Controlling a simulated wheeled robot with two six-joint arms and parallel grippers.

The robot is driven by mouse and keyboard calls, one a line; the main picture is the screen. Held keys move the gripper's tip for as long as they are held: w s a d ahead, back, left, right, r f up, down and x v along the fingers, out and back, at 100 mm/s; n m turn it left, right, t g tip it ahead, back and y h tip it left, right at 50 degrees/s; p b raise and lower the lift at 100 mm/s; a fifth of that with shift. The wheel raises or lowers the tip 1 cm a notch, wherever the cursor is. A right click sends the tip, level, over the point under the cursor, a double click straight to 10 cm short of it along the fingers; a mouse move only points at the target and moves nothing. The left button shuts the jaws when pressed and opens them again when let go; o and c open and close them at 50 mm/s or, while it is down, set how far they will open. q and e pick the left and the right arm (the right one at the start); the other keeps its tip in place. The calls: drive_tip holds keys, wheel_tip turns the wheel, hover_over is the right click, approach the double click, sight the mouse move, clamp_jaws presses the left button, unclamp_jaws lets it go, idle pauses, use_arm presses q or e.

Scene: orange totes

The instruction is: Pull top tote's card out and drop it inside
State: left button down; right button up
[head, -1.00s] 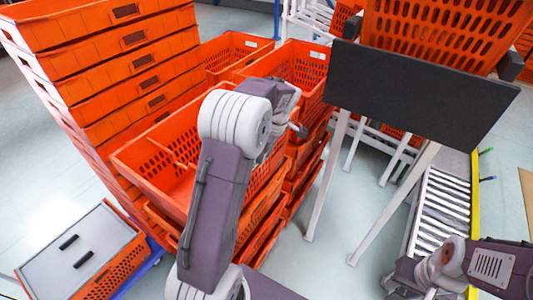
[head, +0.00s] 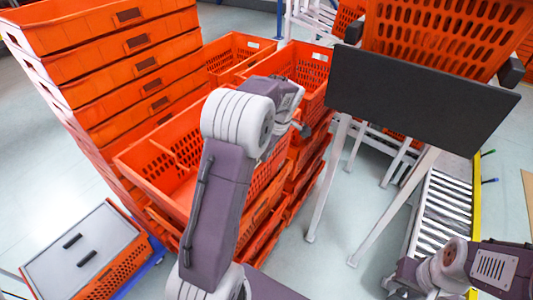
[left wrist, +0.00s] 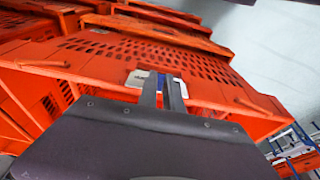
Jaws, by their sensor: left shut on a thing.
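The top tote (left wrist: 215,82) is an orange crate with a slotted wall, seen close up in the left wrist view. A whitish card (left wrist: 138,79) lies against the upper part of that wall, partly hidden by the fingers. Small blue and red marks show between the fingers. My left gripper (left wrist: 164,88) is shut on the card at the wall. In the head view my left gripper (head: 302,129) is small, at the end of the arm beside the orange totes, and the card there is hidden. Of my right arm only links show at the lower right.
A tall stack of orange totes (head: 95,62) stands at the left. A grey-lidded orange box (head: 72,260) sits low at the front left. A dark panel (head: 415,98) on white legs stands right of the arm, with a roller conveyor (head: 446,205) beyond.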

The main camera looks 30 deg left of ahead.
use_arm(q)
drive_tip(key=shift+a+p+v, duration=0.15)
drive_tip(key=shift+p+v, duration=0.55)
drive_tip(key=shift+v, duration=0.3)
drive_tip(key=shift+a+p+v, duration=0.15)
drive_tip(key=shift+p+v, duration=0.55)
drive_tip(key=shift+v, duration=0.3)
drive_tip(key=shift+s+a+f, duration=0.1)
